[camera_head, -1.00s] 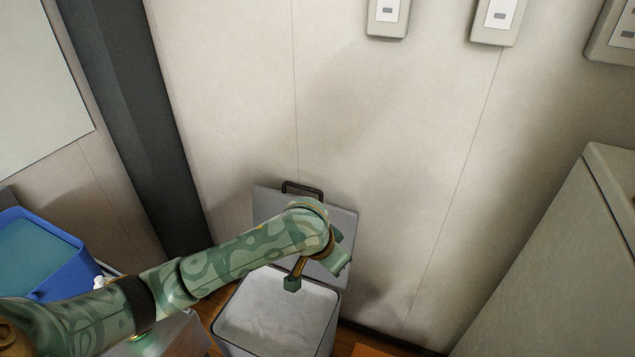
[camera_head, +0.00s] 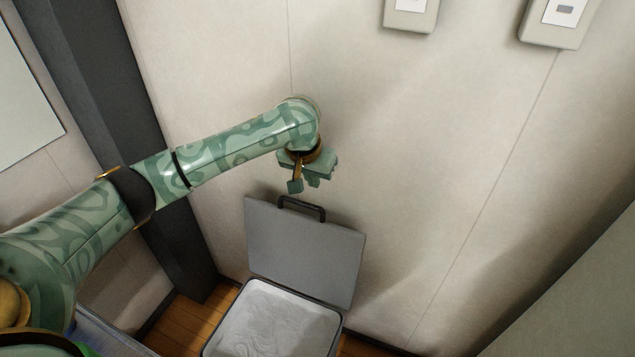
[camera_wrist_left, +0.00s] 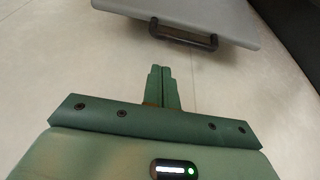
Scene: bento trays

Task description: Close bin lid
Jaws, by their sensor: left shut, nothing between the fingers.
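The bin (camera_head: 210,347) stands on the floor by the wall, with a pale lining inside. Its grey lid (camera_head: 300,250) is open, tilted up at the back near the wall. A dark handle (camera_head: 302,208) sits on the lid's upper edge. My left gripper (camera_head: 304,187) is just above the handle, apart from it, and looks shut and empty. In the left wrist view, the shut fingers (camera_wrist_left: 162,86) point toward the lid (camera_wrist_left: 215,12) and its handle (camera_wrist_left: 184,36), with a gap between. My right gripper is not in view.
The pale wall (camera_head: 420,170) is close behind the lid and my left arm. A dark pillar (camera_head: 130,130) stands at the left. A large grey-green surface (camera_head: 570,290) fills the lower right. Wooden floor (camera_head: 185,322) shows left of the bin.

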